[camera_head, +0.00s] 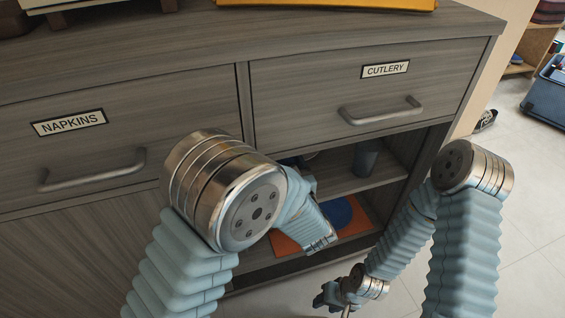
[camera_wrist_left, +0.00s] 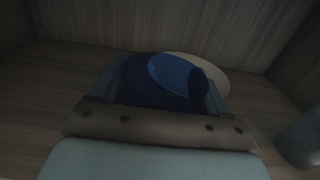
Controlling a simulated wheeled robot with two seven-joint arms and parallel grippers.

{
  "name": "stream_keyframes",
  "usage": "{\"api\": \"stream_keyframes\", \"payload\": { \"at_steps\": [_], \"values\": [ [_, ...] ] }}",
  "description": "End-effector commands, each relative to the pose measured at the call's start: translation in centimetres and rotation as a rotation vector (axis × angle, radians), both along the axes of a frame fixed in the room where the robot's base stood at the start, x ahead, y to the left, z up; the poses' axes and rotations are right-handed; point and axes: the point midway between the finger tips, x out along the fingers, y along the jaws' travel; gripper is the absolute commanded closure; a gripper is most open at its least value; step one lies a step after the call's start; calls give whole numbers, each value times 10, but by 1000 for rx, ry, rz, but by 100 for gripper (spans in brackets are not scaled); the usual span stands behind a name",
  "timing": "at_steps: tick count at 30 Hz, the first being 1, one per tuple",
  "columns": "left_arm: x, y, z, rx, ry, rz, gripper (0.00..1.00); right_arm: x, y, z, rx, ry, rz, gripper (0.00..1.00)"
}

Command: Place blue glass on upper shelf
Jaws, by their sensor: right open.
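In the left wrist view a dark blue glass (camera_wrist_left: 140,85) fills the space between the fingers of my left gripper (camera_wrist_left: 160,90), which looks shut on it. The view is dim, and the glass's base is hidden by the gripper. In the head view my left arm reaches into the open cabinet bay; its fingers and the glass are hidden there. The upper shelf (camera_head: 345,182) of the bay bears a grey-blue cup (camera_head: 365,158) to the right. My right gripper (camera_head: 328,298) is open and empty, low in front of the cabinet.
The grey-blue cup is at the right in the wrist view (camera_wrist_left: 303,138). Below, a blue plate (camera_head: 337,212) lies on an orange mat (camera_head: 285,245). Drawers marked NAPKINS (camera_head: 80,160) and CUTLERY (camera_head: 350,95) are shut.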

Motion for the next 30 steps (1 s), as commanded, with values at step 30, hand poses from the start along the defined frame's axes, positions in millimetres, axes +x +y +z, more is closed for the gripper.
{"api": "stream_keyframes", "payload": {
  "at_steps": [30],
  "values": [
    [-105, -35, 3, 1, 1, -2, 0, -1, 0, 18, 1, 3, 2, 57]
  ]
}}
